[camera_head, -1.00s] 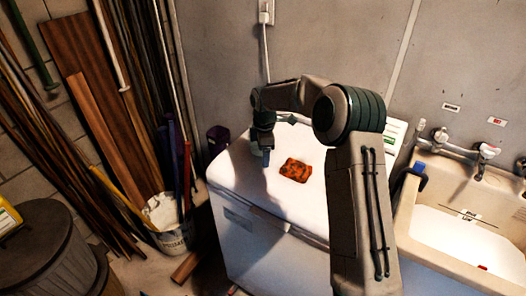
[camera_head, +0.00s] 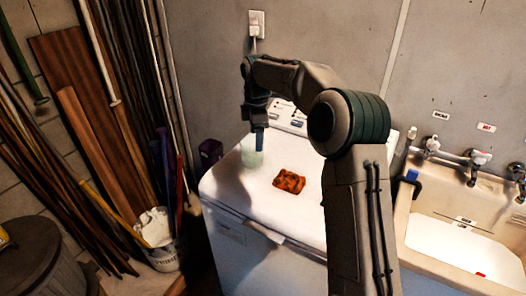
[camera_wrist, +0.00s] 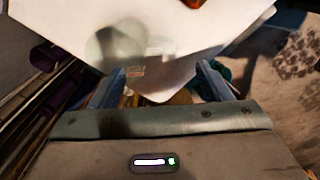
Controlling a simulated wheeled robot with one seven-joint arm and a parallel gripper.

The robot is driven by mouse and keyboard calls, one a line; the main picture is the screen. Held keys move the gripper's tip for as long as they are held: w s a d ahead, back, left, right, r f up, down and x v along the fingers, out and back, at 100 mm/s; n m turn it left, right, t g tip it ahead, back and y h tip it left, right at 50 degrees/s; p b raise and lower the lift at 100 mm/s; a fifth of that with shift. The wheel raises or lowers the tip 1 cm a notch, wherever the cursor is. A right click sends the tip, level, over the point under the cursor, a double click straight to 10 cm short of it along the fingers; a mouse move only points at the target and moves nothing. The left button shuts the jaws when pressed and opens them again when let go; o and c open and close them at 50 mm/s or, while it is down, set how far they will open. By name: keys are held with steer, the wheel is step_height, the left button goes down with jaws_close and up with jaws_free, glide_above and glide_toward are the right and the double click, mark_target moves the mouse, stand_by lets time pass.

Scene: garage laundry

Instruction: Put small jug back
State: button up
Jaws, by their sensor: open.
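The small jug (camera_head: 252,158) is a pale, see-through greenish vessel. It stands upright on the left part of the white machine's lid (camera_head: 228,187), near its left edge. In the wrist view the jug (camera_wrist: 121,43) shows faintly as a round, clear shape beyond the fingers, towards the upper left. My gripper (camera_head: 260,143) points down at the jug's top, its blue fingers overlapping the jug in the head view. In the wrist view my gripper (camera_wrist: 160,78) has its two fingers wide apart with nothing between them. Any contact with the jug cannot be told.
An orange patterned cloth or packet (camera_head: 289,181) lies on the lid, right of the jug. A sink (camera_head: 455,238) with taps stands at the right. A bucket (camera_head: 160,252) and leaning poles and boards fill the left. The lid's front is clear.

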steer(key=shift+s+r, duration=0.1)
steer(key=shift+r, duration=0.15)
steer(key=s+d+r+m, duration=0.2)
steer(key=s+d+m, duration=0.1)
steer(key=s, duration=0.3)
steer(key=s+d+r+m+t+h, duration=0.1)
steer(key=s+d+r+m, duration=0.15)
steer(key=s, duration=0.35)
steer(key=s+d+r+m, duration=0.2)
steer(key=s+m, duration=0.2)
steer(key=s, duration=0.2)
steer(key=s+d+f+m, duration=0.1)
steer(key=s+d+m, duration=0.1)
steer(key=s, duration=0.4)
steer(key=s+d+f+m+t, duration=0.1)
steer(key=s+d+f+m, duration=0.1)
steer(key=s+m, duration=0.3)
steer(key=s+d+f+m, duration=0.1)
steer(key=s+f+m, duration=0.1)
steer(key=s, duration=0.6)
steer(key=shift+d+f+m+t+y, duration=0.15)
steer(key=shift+d+m+t+y, duration=0.25)
steer(key=shift+m, duration=0.25)
